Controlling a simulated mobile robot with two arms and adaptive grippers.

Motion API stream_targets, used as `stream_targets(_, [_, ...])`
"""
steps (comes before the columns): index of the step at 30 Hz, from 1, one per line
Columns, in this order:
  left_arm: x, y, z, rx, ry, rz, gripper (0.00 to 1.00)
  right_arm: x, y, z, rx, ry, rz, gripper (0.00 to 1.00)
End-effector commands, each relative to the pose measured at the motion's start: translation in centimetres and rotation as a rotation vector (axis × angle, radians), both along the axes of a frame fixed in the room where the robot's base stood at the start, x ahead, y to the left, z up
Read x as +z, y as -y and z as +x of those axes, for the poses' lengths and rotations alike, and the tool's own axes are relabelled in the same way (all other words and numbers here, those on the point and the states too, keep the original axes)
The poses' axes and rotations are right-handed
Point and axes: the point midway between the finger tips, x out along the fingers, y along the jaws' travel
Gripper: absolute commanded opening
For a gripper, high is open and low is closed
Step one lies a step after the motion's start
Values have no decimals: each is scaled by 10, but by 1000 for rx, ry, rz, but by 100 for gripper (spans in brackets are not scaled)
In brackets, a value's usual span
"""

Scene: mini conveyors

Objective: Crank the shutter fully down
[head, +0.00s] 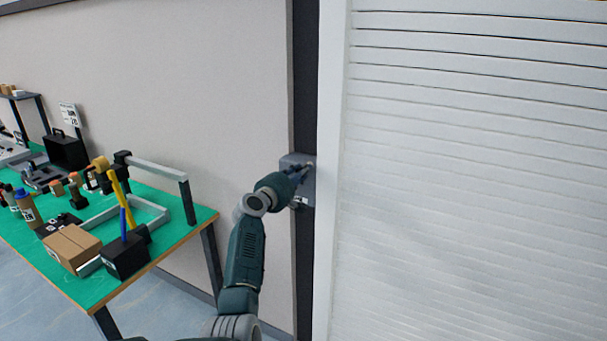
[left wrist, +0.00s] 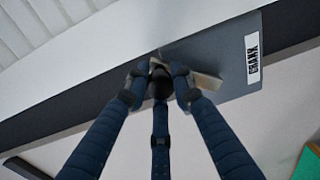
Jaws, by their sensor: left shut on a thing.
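The white slatted shutter (head: 470,180) fills the right of the head view, inside a white frame (head: 328,170). Its slats run from the top of the view to the bottom, so its lower edge is out of view. The grey crank plate (head: 305,188) is mounted on the dark post left of the frame. In the left wrist view the plate (left wrist: 225,62) bears a "CRANK" label. My left gripper (head: 297,172) is at the plate. In the left wrist view its fingers (left wrist: 160,85) are closed around the crank handle (left wrist: 207,84), which they partly hide. My right gripper is not in view.
A green-topped workbench (head: 190,219) stands at the left, holding a cardboard box (head: 72,246), a black holder (head: 125,256) with tools, and several bottles. A plain wall (head: 200,80) lies behind it. The space before the shutter looks clear.

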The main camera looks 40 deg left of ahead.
Motion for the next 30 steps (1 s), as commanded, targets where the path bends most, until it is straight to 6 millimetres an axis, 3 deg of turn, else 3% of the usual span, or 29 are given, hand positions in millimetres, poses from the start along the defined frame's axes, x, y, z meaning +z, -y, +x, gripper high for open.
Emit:
stream_targets(1, [11, -4, -1, 8, 18, -6, 0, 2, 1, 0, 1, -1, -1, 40])
stream_targets(19, [13, -8, -2, 11, 27, -34, 0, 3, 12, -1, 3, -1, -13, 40])
stream_targets(20, [13, -8, -2, 11, 27, -34, 29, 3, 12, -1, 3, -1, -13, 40])
stream_targets(22, [13, -8, -2, 11, 26, -34, 43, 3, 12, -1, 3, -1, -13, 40])
stream_targets(30, [7, -6, -2, 6, 18, -39, 43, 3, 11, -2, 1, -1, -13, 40])
